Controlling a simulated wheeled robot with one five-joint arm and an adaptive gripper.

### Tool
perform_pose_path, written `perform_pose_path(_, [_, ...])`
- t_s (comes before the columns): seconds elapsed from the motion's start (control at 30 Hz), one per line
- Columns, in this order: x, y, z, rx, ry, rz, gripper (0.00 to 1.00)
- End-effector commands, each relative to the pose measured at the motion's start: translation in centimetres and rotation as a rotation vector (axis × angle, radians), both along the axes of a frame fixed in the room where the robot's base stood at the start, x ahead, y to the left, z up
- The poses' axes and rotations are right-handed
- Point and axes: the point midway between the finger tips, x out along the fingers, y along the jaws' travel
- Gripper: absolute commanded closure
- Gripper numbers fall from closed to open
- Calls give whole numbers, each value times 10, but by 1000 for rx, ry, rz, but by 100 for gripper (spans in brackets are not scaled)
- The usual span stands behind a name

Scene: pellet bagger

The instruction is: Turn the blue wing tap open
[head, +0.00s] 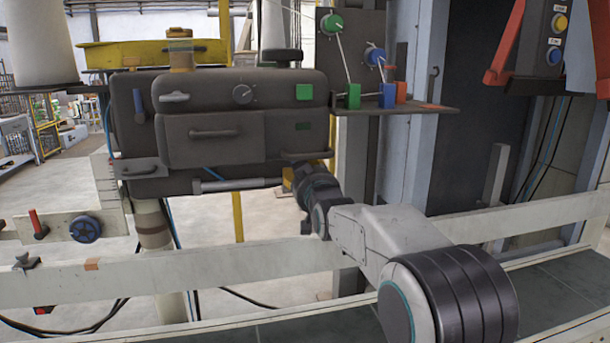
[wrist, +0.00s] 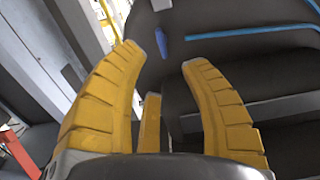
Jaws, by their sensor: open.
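A blue wing tap (head: 138,105) stands upright on the left end of the dark machine body in the head view. In the wrist view a small blue piece (wrist: 162,43), which looks like the tap, shows beyond the gap between my fingertips. My gripper (wrist: 160,58) has its yellow fingers spread apart with nothing between them. In the head view my gripper (head: 290,178) is by the machine's lower right corner, right of and below the tap, mostly hidden behind my wrist.
The dark machine body (head: 245,155) has a drawer handle, a knob and a green button. A blue handwheel (head: 85,229) and a red lever (head: 37,223) sit at lower left. A pale rail (head: 190,270) crosses in front. A shelf (head: 425,109) with coloured blocks is at right.

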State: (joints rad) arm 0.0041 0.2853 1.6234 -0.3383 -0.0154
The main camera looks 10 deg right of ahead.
Motion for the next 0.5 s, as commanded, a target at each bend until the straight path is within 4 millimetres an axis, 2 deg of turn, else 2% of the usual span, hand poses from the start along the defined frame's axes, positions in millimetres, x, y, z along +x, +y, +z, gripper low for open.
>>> perform_pose_path(0.2, [-17,0,0,0,0,0,59])
perform_pose_path(0.5, [-22,0,0,0,0,0,59])
